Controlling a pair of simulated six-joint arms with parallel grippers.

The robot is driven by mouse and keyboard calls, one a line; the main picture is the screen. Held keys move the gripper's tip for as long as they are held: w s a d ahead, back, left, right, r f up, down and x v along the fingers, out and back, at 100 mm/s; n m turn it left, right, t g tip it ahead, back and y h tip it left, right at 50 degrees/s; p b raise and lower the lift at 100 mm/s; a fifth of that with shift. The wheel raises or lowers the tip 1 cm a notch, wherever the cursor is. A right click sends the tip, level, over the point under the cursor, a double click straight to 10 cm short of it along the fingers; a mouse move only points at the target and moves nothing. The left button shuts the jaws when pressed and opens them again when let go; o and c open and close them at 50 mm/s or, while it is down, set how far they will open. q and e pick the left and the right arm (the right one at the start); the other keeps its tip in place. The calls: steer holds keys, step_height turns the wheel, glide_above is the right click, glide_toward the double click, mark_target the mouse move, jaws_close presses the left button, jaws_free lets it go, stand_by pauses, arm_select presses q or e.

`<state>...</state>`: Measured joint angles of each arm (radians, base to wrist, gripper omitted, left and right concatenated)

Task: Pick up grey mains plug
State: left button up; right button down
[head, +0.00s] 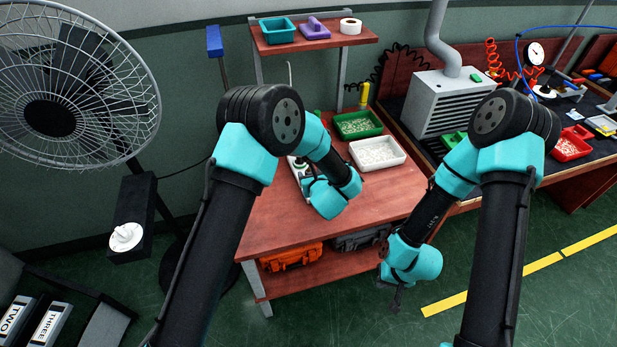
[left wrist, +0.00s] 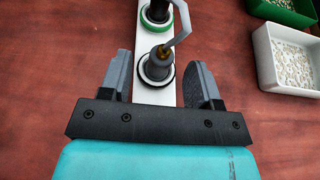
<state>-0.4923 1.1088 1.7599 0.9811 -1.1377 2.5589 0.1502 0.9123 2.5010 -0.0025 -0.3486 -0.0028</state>
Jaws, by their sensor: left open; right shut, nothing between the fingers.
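A narrow white strip (left wrist: 151,95) lies on the reddish table and carries dark round pieces, one with a green ring (left wrist: 153,27). A nearer dark round piece with a pale rim (left wrist: 157,68) has an amber-brown part and a bent grey rod (left wrist: 180,24) above it. I cannot make out for certain which piece is the grey mains plug. My left gripper (left wrist: 159,61) is open, its fingers on either side of the strip and the nearer piece, with nothing gripped. In the head view my arm hides most of this spot. My right gripper (head: 395,294) is shut and empty, off the table's right side.
A white tray (head: 377,153) and a green tray (head: 358,124) of small parts stand to the right. A shelf (head: 310,39) is above the table. A fan (head: 60,85) stands left. The table's front surface is clear.

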mark_target(309, 172)
arm_select(q)
steer(key=shift+x, duration=1.75)
steer(key=shift+d, duration=0.15)
steer(key=c, duration=1)
